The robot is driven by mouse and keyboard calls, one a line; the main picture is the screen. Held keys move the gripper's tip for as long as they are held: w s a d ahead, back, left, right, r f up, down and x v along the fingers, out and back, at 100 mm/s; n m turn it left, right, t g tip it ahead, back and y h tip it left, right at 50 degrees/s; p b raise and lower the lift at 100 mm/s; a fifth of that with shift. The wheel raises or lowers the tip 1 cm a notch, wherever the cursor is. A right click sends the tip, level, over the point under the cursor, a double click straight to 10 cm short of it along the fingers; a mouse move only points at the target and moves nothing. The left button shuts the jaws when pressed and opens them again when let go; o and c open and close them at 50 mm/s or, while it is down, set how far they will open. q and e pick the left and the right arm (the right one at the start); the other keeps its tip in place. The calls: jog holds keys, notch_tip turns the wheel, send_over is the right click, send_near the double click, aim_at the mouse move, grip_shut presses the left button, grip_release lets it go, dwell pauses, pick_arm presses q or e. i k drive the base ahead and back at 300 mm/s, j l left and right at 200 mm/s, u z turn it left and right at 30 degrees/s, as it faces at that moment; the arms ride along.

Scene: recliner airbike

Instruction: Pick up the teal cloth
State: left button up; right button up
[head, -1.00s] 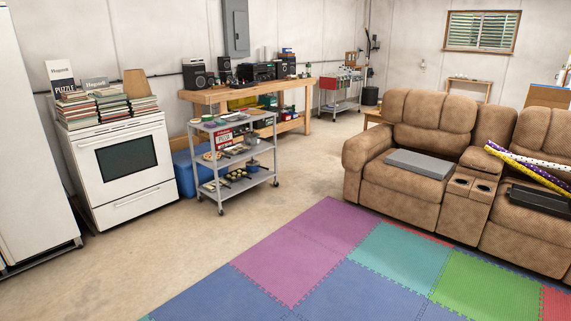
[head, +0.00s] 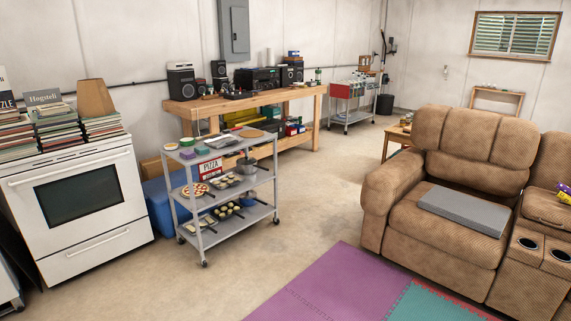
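I cannot make out a teal cloth in the head view. A grey metal cart (head: 236,223) stands left of centre, with small items on its top shelf, among them a small green item (head: 187,142) and a purple item (head: 188,154), too small to tell what they are. A flat grey slab (head: 465,208) lies on the seat of the brown recliner (head: 440,236) at the right. A teal foam tile (head: 430,304) lies on the floor at the bottom edge. Neither of my grippers is in view.
A white stove (head: 82,200) with stacked books is at the left, beside a blue bin (head: 160,206). A wooden workbench (head: 250,103) with audio gear stands behind the cart. Bare concrete floor (head: 320,190) is clear between cart and recliner.

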aim_at(202, 150)
jog(key=i, duration=2.15)
